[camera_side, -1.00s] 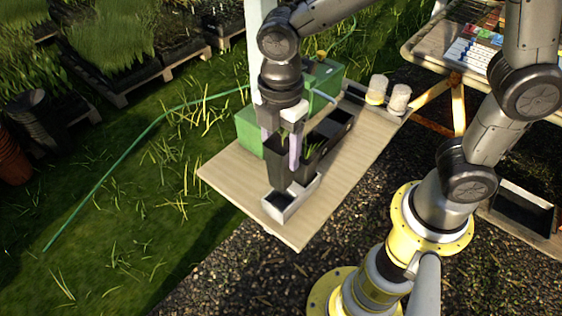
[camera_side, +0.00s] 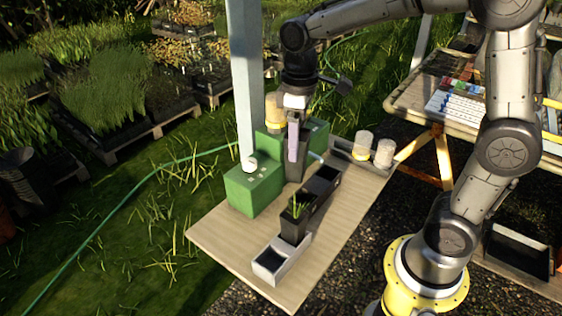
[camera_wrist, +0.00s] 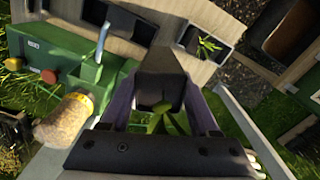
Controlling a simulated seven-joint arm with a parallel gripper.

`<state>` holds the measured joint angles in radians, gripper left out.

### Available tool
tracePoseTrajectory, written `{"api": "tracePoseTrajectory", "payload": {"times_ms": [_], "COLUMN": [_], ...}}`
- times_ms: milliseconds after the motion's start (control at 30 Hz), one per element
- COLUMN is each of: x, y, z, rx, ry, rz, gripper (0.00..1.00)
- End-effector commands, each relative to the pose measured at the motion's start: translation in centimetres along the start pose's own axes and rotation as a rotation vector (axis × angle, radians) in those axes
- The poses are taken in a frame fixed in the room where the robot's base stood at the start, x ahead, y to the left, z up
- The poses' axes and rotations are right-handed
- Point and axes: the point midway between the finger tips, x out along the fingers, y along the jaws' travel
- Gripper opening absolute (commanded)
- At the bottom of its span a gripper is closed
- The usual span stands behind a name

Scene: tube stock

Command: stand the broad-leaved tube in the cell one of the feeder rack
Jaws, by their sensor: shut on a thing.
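I cannot read any cell numbers.
Green boxes (camera_side: 252,190) stand along the board's left side, next to a pale post (camera_side: 245,80). Cork-topped jars (camera_side: 384,153) stand at the far right. The wooden board (camera_side: 222,237) is bare at the near left.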

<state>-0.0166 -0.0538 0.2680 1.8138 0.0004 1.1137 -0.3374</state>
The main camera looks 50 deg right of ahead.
Motion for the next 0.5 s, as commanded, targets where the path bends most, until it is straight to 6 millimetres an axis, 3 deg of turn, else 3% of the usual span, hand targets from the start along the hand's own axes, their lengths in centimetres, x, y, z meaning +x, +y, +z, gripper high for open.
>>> {"api": "tracePoseTrajectory", "payload": {"times_ms": [100, 267, 500], "x": [0.0, 0.0, 4.1], "y": [2.3, 4.4, 4.3], "z": [0.8, 1.7, 1.7], "rx": [0.176, 0.358, 0.358], "ry": [0.001, 0.002, -0.003], "rz": [0.0, 0.0, -0.001], "gripper": [0.0, 0.0, 0.0]}}
